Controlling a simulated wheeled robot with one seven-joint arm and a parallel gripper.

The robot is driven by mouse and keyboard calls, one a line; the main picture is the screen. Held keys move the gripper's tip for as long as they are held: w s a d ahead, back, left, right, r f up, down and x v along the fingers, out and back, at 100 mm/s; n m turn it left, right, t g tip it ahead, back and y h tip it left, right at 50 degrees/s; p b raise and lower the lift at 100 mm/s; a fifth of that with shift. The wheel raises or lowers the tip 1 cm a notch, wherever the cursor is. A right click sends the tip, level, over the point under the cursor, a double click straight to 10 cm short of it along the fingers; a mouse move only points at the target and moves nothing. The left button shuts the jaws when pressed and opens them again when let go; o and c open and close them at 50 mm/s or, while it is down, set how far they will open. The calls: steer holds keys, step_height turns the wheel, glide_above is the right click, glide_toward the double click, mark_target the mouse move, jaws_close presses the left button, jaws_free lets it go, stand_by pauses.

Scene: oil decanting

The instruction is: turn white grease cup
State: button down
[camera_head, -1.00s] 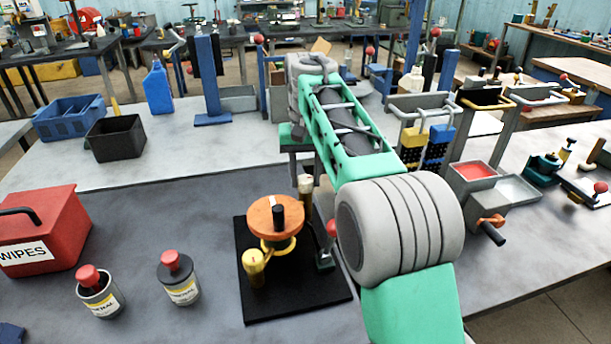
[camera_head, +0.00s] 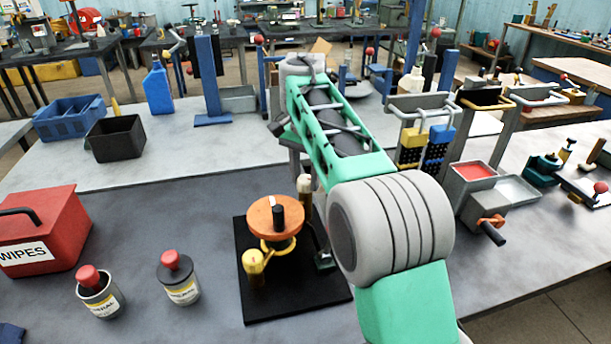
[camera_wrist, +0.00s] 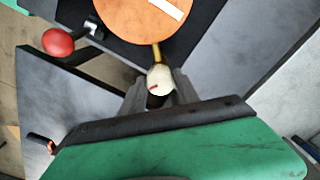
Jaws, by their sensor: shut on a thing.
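The white grease cup (camera_wrist: 160,78) shows its pale rounded top with a small red mark in the wrist view. My gripper (camera_wrist: 159,93) is shut on it, with one grey finger on each side. In the head view the cup (camera_head: 304,184) stands upright behind and right of an orange round plate (camera_head: 262,214), close beside my arm. That plate sits on a brass-coloured fixture on a black base (camera_head: 293,304). A yellow cup (camera_head: 254,262) stands at the fixture's front left. My arm hides my fingers in the head view.
A red knob (camera_wrist: 57,42) on a lever stands near my gripper. Two red-topped cans (camera_head: 101,296) (camera_head: 180,282) and a red wipes box (camera_head: 45,235) are to the left. A rack with yellow and blue padlocks (camera_head: 412,147) and trays (camera_head: 473,172) are to the right.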

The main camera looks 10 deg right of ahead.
mark_target(305, 178)
steer(key=shift+m, duration=0.7)
steer(key=c, duration=0.9)
jaws_free()
steer(key=shift+r, duration=0.1)
step_height(305, 178, up, 8)
steer(key=p, duration=0.7)
steer(key=shift+f, duration=0.2)
